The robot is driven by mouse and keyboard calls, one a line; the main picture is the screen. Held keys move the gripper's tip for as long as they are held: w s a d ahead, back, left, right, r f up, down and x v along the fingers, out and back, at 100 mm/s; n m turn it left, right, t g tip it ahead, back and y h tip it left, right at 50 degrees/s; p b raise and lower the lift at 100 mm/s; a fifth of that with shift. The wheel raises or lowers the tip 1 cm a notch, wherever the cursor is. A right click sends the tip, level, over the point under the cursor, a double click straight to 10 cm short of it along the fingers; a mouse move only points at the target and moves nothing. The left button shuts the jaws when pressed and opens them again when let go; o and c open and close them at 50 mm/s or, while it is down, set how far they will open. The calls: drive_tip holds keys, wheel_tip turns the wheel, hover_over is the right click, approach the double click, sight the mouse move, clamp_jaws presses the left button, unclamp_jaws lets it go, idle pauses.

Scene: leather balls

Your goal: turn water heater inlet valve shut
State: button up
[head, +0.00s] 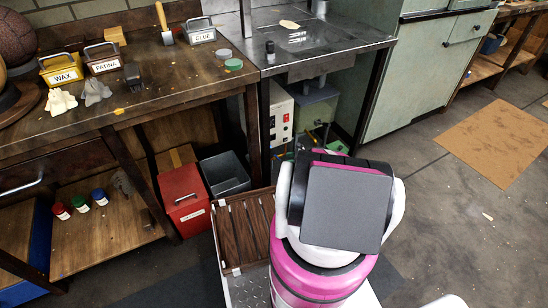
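I cannot make out a water heater or an inlet valve in the head view. A pale control box (281,118) with small red and green marks stands under the steel table; I cannot tell what it is. My gripper is not in view. My own pink and white body with a dark grey panel fills the lower middle and hides part of the floor and whatever is behind it.
A wooden workbench (140,112) holds labelled tins. A steel table (350,36) adjoins it, beside a pale green cabinet (410,75). A red box (184,200) and dark bin (225,175) stand below. Floor at right is mostly clear, with a brown sheet (497,140).

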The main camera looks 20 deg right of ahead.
sight(277, 157)
drive_tip(key=w+a, duration=0.1)
drive_tip(key=a, duration=0.1)
drive_tip(key=w+a, duration=0.1)
drive_tip(key=a, duration=0.2)
drive_tip(key=w+a, duration=0.1)
drive_tip(key=a, duration=0.1)
drive_tip(key=shift+w+a, duration=0.35)
drive_tip(key=shift+a, duration=0.05)
drive_tip(key=shift+w+a+f, duration=0.25)
drive_tip(key=shift+a, duration=0.3)
clamp_jaws()
